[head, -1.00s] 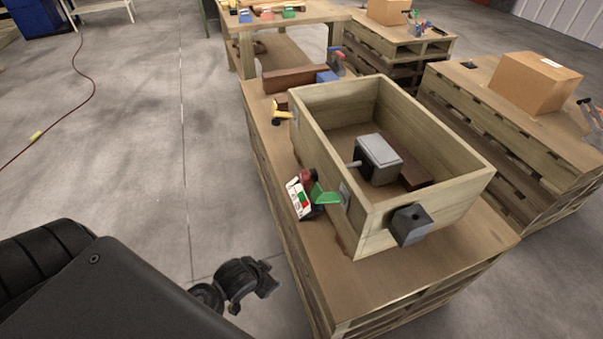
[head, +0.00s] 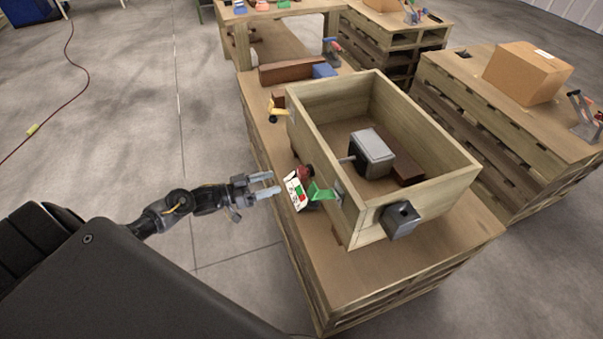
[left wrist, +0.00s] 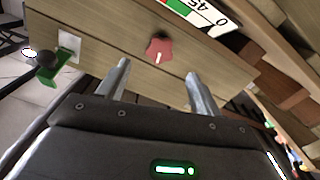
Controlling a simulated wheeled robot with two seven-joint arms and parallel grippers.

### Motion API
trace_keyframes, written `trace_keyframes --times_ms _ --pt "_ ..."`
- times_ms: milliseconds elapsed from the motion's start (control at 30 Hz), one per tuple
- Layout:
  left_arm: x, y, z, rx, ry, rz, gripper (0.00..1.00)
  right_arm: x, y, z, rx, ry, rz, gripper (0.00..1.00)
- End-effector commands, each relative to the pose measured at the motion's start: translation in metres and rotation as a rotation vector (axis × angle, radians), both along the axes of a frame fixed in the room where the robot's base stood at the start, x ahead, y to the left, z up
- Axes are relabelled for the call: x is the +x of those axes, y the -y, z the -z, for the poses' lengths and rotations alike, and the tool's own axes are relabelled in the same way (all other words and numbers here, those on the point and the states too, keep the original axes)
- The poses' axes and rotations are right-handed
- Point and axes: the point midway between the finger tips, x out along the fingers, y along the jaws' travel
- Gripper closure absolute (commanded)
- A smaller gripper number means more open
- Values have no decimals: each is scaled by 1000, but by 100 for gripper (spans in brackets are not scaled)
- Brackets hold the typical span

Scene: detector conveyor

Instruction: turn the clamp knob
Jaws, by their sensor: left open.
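A red star-shaped knob with a white mark (left wrist: 158,50) is on the wooden wall of an open crate in the left wrist view. In the head view its red body (head: 305,172) shows small at the crate's left side, beside a white gauge plate with green and red fields (head: 293,190). My left gripper (head: 275,184) is open and empty, just left of the gauge plate in the head view. In the left wrist view its two fingers (left wrist: 157,72) point at the wall, with the knob between and beyond them, apart from both. My right gripper is out of view.
The wooden crate (head: 455,178) stands on a pallet bench (head: 345,285) and holds a grey box (head: 371,150). A green handle (head: 320,193) juts out near the gauge plate, and a yellow-handled part (head: 277,112) is farther back.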

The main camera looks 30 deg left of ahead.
Motion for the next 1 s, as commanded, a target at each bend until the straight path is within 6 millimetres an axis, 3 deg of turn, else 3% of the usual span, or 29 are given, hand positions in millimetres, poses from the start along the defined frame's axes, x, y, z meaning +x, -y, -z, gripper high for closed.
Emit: trace_keyframes --times_ms 167,600,1000 --pt "11 10 0 -1 3 -1 35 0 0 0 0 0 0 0" --pt "68 60 0 1 3 -2 35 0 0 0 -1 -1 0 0" --pt "80 72 0 3 1 -3 35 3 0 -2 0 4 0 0"
